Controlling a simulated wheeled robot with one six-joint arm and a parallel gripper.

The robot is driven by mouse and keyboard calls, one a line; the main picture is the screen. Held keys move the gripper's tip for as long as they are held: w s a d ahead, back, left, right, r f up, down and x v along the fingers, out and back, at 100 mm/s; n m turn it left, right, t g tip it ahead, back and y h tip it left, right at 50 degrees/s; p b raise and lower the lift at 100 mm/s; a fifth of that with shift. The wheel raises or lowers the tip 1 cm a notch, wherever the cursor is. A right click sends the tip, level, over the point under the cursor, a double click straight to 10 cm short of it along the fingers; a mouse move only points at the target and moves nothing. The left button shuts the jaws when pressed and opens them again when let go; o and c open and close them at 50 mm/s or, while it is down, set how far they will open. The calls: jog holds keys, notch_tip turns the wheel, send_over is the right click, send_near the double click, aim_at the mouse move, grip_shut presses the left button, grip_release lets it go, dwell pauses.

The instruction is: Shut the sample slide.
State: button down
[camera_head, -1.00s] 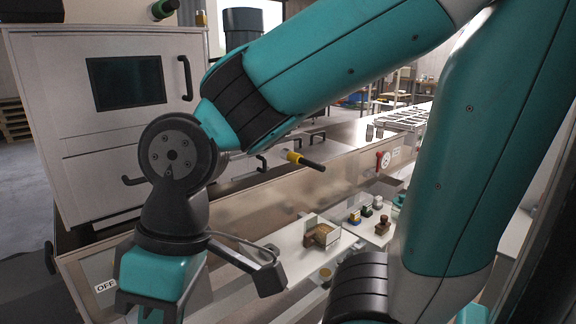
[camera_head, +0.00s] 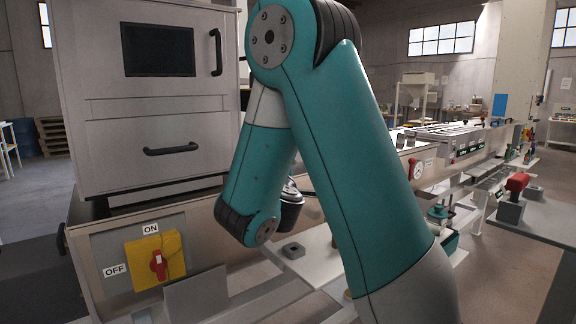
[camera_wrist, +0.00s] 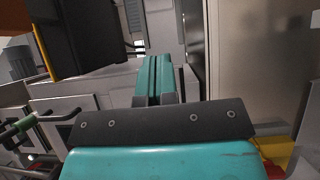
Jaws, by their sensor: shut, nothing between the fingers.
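No part in these views can be picked out for certain as the sample slide. A pale cabinet (camera_head: 155,110) has a drawer-like front (camera_head: 150,128) with a black bar handle (camera_head: 170,150); its front looks flush. In the wrist view my gripper (camera_wrist: 157,62) has its two teal fingers side by side, shut and empty. It holds nothing. In the head view my gripper is hidden behind my own arm.
A yellow plate with a red rotary switch (camera_head: 157,264) sits between ON and OFF labels at the lower left. In the wrist view, a smooth metal panel (camera_wrist: 247,60) stands close on the right.

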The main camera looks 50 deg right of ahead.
jog(key=s+d+p+x, duration=0.2)
jog(key=p+x, duration=0.7)
jog(key=x, duration=0.3)
jog(key=shift+p, duration=0.3)
jog(key=shift+d+f, duration=0.1)
